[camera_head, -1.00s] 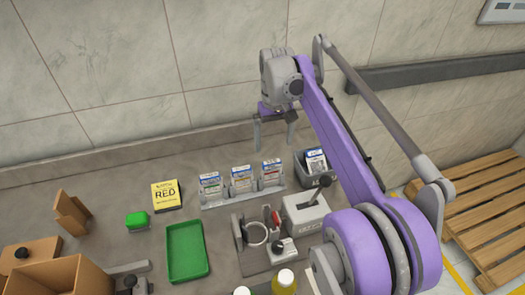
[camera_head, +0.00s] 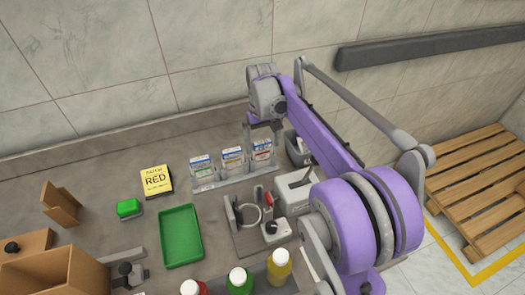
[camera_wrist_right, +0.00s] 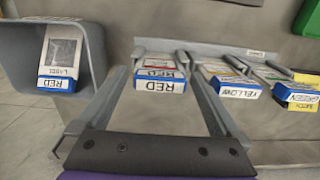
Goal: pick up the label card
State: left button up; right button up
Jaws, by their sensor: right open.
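A grey rack (camera_head: 222,181) near the wall holds three upright stacks of small white-and-blue cards. In the right wrist view they read RED (camera_wrist_right: 160,85), YELLOW (camera_wrist_right: 238,88) and GREEN (camera_wrist_right: 300,96). My right gripper (camera_head: 262,140) is open and empty at the rack's right end. In the wrist view its two fingers lie on either side of the RED label card stack; whether they touch it I cannot tell. My left gripper is not in view.
A yellow BATCH RED card (camera_head: 156,181), a green block (camera_head: 129,208) and a green tray (camera_head: 181,236) lie left of the rack. A grey device with a lever (camera_head: 295,190) and a clamp fixture (camera_head: 250,214) stand close in front. Bottles (camera_head: 278,268) stand at the front edge.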

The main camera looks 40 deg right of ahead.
jog(key=shift+f, duration=0.3)
jog(key=c, duration=1.1)
jog(key=shift+r, duration=0.15)
